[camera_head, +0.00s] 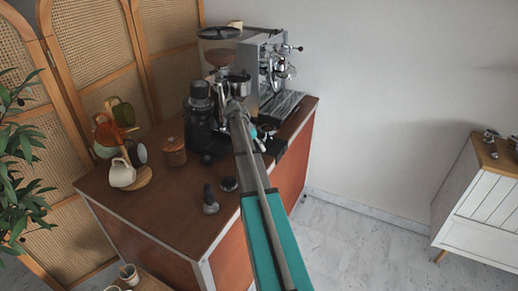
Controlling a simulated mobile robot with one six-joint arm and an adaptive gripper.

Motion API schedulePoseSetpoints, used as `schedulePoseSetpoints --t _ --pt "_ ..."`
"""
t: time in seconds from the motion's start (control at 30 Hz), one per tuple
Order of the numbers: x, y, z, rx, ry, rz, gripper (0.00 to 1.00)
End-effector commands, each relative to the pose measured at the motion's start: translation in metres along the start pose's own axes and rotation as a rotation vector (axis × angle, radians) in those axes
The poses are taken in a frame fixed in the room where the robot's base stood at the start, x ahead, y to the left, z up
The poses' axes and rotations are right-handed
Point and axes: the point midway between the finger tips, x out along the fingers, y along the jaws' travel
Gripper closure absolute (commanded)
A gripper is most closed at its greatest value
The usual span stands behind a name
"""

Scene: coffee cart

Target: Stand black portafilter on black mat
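A small black mat (275,149) lies at the right edge of the wooden cart top, in front of the espresso machine, partly hidden by my arm. A dark object (267,131) shows by the mat; it may be the black portafilter, but it is too small to tell. My arm reaches over the cart from below. Its end, my gripper (238,108), is near the grinder and the machine's left side. The fingers are small and merge with the dark and metal parts behind them. I cannot tell whether they are open or hold anything.
The espresso machine (280,80) and black grinder (200,118) stand at the back. A mug tree (124,150), wooden jar (173,152), dark tamper-like tool (210,200) and round black piece (229,184) occupy the cart top. A white cabinet (488,195) holding metal items stands right.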

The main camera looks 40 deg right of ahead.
Motion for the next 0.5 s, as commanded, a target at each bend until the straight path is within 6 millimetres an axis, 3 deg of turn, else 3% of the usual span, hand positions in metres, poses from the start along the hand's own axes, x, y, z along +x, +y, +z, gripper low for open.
schedulePoseSetpoints --t 0.2,0.5 --pt "0.0114 -0.0076 0.0007 0.001 0.001 0.001 1.00" --pt "0.0134 -0.0093 0.0010 0.001 0.001 0.001 1.00"
